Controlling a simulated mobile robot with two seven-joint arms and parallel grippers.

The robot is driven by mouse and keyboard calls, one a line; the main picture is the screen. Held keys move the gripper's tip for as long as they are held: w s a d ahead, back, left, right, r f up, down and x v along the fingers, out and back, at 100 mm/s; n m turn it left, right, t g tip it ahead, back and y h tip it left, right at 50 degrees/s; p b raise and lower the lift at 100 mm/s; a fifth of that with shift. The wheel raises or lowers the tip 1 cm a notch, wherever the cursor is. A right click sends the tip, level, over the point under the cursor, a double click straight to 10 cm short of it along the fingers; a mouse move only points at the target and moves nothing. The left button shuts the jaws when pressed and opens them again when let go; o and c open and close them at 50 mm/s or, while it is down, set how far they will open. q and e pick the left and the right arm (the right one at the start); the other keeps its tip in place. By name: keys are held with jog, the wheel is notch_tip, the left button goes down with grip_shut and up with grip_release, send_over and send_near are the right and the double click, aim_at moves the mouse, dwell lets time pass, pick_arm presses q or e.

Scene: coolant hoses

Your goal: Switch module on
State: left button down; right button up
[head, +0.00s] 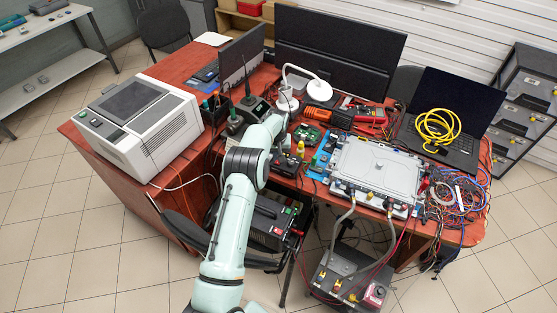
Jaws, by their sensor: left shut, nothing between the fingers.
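My left arm comes up from the bottom centre. Its gripper (287,148) is over the desk, left of the silver module, and its fingers are shut with nothing between them. The fingertips are small and dark against the clutter. A flat silver module (377,165) lies on the front of the desk, with two grey hoses running down from its front edge. The gripper is apart from it. No switch or lit indicator can be made out on the module. My right gripper is not in view.
The red-brown desk (175,63) is crowded. A grey-white box device (140,125) stands left, a lamp (310,90) and monitors behind, a laptop (455,105) with a yellow cable right. A grey unit (345,280) stands on the floor below the hoses. Tiled floor is free at left.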

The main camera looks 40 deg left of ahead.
aim_at(278, 163)
pick_arm(q)
notch_tip(278, 163, up, 5)
dwell(0.6)
jog(key=shift+d+f, duration=0.1)
dwell(0.4)
